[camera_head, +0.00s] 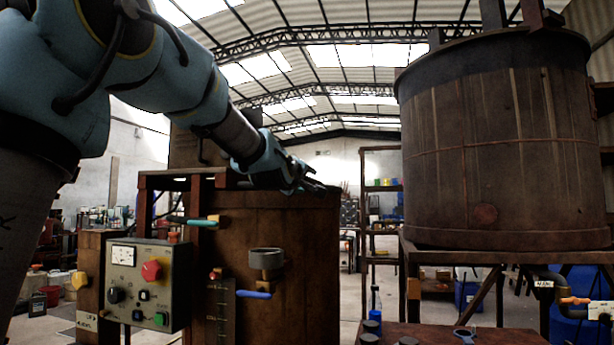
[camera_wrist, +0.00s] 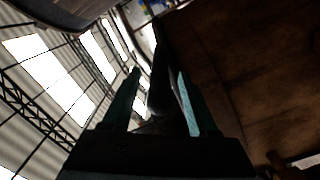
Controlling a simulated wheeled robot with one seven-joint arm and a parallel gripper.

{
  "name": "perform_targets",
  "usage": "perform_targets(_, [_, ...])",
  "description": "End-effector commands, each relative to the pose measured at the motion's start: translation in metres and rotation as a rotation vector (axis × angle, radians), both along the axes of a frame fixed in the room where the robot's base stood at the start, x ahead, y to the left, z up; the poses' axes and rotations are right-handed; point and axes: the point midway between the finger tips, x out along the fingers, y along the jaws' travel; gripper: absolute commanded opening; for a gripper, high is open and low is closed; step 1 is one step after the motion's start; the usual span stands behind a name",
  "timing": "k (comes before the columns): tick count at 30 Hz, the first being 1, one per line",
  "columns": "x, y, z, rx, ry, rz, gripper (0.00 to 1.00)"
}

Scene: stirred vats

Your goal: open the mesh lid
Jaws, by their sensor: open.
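My gripper (camera_head: 312,188) is at the top edge of the brown vat (camera_head: 310,270) in the middle of the head view. In the wrist view its two teal fingers (camera_wrist: 160,100) stand apart, so it is open. A dark, narrow edge or bar (camera_wrist: 160,80) shows between the fingers; I cannot tell whether it is part of the lid or whether the fingers touch it. The vat's brown wall (camera_wrist: 240,70) fills the right of the wrist view. No mesh is clearly seen, and the top of the vat is seen edge-on and partly hidden by my arm.
A control box (camera_head: 147,285) with a red knob is at the vat's left front. A blue-handled valve (camera_head: 254,294) and a cup-shaped fitting (camera_head: 266,259) stick out from the vat. A large raised wooden vat (camera_head: 500,150) stands at right. A low table (camera_head: 470,336) is at the bottom right.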

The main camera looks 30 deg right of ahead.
Motion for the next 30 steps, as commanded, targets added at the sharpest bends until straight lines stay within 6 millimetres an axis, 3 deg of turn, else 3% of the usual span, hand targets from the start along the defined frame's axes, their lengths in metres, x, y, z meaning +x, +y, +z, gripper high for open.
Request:
perform_targets(6, [0.0123,-0.0116,0.0004,0.001,-0.001,0.0,0.59])
perform_targets(15, [0.0132,-0.0122,-0.0005,0.001,-0.001,0.0,0.58])
perform_targets(30, [0.0132,-0.0119,-0.0005,0.001,0.0,0.001,0.02])
